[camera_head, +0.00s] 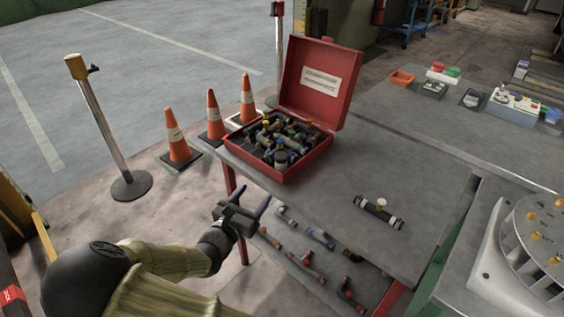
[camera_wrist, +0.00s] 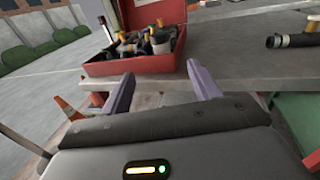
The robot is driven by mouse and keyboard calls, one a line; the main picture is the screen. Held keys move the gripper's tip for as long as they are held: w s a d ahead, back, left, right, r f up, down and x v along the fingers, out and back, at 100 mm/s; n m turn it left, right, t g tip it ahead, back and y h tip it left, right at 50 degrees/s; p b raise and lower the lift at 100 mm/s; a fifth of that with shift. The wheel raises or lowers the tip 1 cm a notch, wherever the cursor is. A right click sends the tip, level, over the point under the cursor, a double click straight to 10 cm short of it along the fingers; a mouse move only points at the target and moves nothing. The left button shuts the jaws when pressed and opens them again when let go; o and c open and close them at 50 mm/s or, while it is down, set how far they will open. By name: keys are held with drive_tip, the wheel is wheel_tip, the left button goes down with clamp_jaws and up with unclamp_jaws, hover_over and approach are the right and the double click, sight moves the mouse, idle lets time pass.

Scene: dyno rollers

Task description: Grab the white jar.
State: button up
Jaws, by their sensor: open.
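A red toolbox (camera_head: 318,158) with its lid up stands on the grey table and holds a jumble of fittings. A small pale jar-like item (camera_head: 281,158) is among them near the front; it also shows in the wrist view (camera_wrist: 160,43), with a darker upper part. I cannot tell for sure that it is the white jar; other parts crowd around it. My gripper (camera_head: 246,202) is open and empty, in front of the table and below the toolbox. In the wrist view its two purple fingers (camera_wrist: 159,72) point toward the toolbox (camera_wrist: 130,66), apart from it.
A dark cylinder with pale bands (camera_head: 379,212) lies on the table (camera_head: 420,185) right of the toolbox. Several pipe fittings (camera_head: 306,262) lie on a lower shelf. Orange cones (camera_head: 177,140) and a post (camera_head: 105,130) stand at left. The table's front edge is near my gripper.

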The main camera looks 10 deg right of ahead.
sight(278, 161)
drive_tip(key=x, duration=1.2)
drive_tip(key=shift+f+b, duration=0.1)
drive_tip(key=shift+b, duration=0.25)
drive_tip(key=shift+d, duration=0.1)
drive_tip(key=shift+w+d, duration=0.1)
drive_tip(key=shift+w, duration=0.05)
drive_tip(key=x, duration=0.5)
drive_tip(key=shift+w+r, duration=0.1)
drive_tip(key=shift+r, duration=0.1)
drive_tip(key=c, duration=1.1)
